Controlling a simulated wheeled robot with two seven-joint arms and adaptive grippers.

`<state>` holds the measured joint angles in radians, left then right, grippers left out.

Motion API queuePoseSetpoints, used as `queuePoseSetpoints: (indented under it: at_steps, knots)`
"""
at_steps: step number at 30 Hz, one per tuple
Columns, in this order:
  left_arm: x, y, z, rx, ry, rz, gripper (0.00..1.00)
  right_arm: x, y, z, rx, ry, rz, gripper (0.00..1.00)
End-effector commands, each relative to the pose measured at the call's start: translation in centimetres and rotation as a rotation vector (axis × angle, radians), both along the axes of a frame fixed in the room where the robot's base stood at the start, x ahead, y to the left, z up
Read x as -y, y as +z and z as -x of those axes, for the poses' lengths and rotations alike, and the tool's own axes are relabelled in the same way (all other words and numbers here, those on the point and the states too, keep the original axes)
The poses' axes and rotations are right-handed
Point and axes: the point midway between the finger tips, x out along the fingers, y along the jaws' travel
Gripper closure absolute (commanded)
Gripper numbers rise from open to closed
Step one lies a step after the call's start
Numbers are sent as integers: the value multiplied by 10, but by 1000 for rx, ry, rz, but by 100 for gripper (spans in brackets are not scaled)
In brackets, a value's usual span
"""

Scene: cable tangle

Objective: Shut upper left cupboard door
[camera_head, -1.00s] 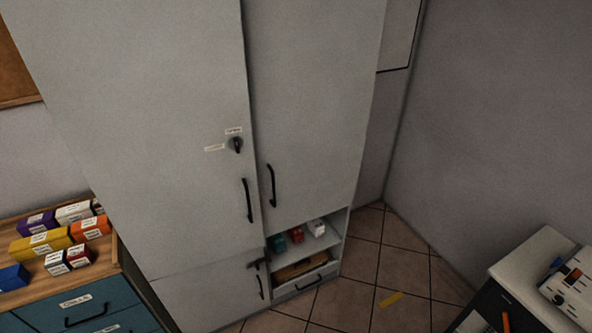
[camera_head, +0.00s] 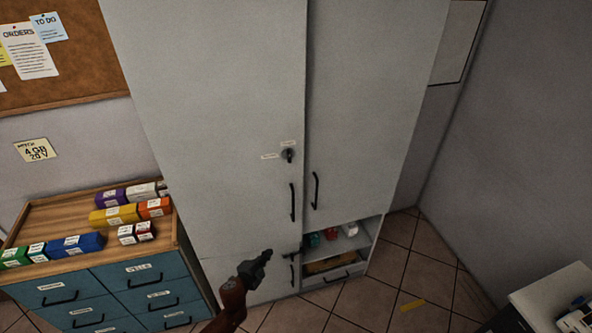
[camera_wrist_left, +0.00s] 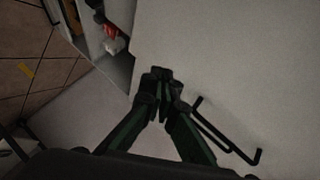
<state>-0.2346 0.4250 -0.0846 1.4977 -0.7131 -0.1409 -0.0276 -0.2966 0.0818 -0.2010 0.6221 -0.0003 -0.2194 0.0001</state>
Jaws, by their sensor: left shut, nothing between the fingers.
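The upper left cupboard door (camera_head: 215,110) is a tall grey panel with a lock (camera_head: 288,155) and a dark vertical handle (camera_head: 293,202). Its edge looks flush or nearly flush with the upper right door (camera_head: 375,100); I cannot tell if a small gap remains. My left gripper (camera_head: 268,254) is in front of the cupboard's lower left part, below that handle. In the left wrist view its fingertips (camera_wrist_left: 160,74) meet, empty, near a pale panel (camera_wrist_left: 230,50). A dark handle (camera_wrist_left: 228,138) is beside the fingers. My right gripper is not in view.
An open shelf (camera_head: 350,242) with small boxes is under the upper right door. A wooden-topped drawer unit (camera_head: 60,213) with coloured boxes stands left of the cupboard. A white-topped desk (camera_head: 545,290) is at lower right. Tiled floor (camera_head: 375,300) lies between.

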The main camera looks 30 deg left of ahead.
Motion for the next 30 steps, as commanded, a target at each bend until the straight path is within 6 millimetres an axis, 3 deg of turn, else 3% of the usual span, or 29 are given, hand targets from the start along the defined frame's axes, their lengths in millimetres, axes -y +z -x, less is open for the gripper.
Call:
queuePoseSetpoints:
  at_steps: [1,3,6,10,13,17,30]
  knots:
    - [6,68,-16,70,-47,-67,100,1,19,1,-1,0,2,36]
    - [17,135,-31,150,-101,-153,100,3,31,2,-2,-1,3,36]
    - [35,213,-41,245,-161,-256,100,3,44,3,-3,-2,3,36]
    - [53,275,-44,323,-210,-345,100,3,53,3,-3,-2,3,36]
    - [59,296,-45,352,-226,-377,100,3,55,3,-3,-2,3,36]
    - [62,302,-54,362,-230,-387,100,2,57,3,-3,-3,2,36]
    - [61,300,-139,361,-227,-383,100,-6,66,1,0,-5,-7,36]
